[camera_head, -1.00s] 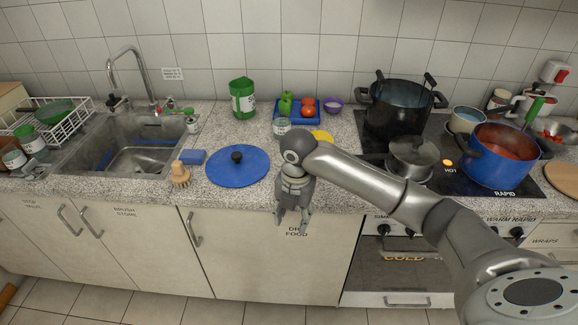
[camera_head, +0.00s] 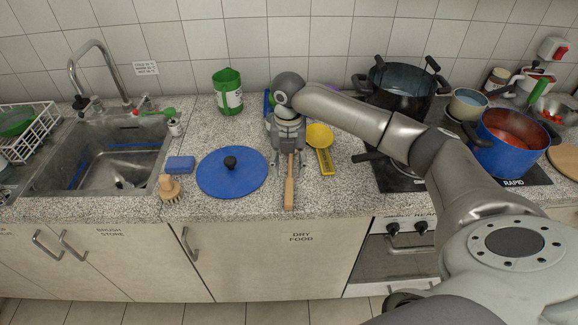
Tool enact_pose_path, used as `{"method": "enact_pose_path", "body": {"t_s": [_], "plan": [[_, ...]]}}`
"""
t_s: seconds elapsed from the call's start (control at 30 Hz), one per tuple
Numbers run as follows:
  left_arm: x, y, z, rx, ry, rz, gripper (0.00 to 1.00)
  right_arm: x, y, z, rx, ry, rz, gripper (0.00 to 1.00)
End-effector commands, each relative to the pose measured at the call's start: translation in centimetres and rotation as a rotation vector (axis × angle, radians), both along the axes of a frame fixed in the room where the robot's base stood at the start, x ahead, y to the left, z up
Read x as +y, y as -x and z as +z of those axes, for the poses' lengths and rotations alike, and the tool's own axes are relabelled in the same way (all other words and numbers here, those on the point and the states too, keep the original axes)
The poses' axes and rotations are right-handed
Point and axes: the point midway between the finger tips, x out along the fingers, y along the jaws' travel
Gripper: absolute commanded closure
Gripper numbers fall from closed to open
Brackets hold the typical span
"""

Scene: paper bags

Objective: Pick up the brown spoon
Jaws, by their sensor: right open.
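The brown spoon (camera_head: 289,188) lies on the speckled counter, its wooden handle pointing to the front edge. Its far end is hidden under my right gripper (camera_head: 289,166). That gripper points down over the spoon, open, with one finger on each side of the handle. I cannot tell how far the fingertips are above the counter, or whether they touch the spoon. My left gripper is not in view.
A yellow utensil (camera_head: 326,160) lies close to the gripper's right. A blue lid (camera_head: 231,178) with a black knob lies to its left, beside a blue sponge (camera_head: 180,164) and a brush (camera_head: 170,188). Pots, including a blue pot (camera_head: 490,148), stand at the right.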

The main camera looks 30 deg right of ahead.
Motion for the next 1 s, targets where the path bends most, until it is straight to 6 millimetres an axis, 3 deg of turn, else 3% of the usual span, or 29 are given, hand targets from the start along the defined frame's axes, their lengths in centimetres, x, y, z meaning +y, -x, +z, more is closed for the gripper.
{"method": "enact_pose_path", "body": {"t_s": [0.1,0.2,0.53,0.8,1.0], "plan": [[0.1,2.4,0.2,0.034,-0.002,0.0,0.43,0.0,0.0,-1.0,0.001,0.001,0.0,0.54],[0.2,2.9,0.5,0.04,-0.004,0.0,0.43,0.0,0.1,-1.7,0.001,0.0,-0.001,0.54],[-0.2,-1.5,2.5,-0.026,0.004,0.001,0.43,-0.2,0.4,-6.0,0.0,0.0,0.0,0.54],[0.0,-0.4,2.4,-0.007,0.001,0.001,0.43,-0.3,0.3,-6.5,-0.002,0.0,0.0,0.54],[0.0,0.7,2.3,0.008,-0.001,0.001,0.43,-0.3,0.3,-6.4,-0.002,0.0,0.0,0.78]]}}
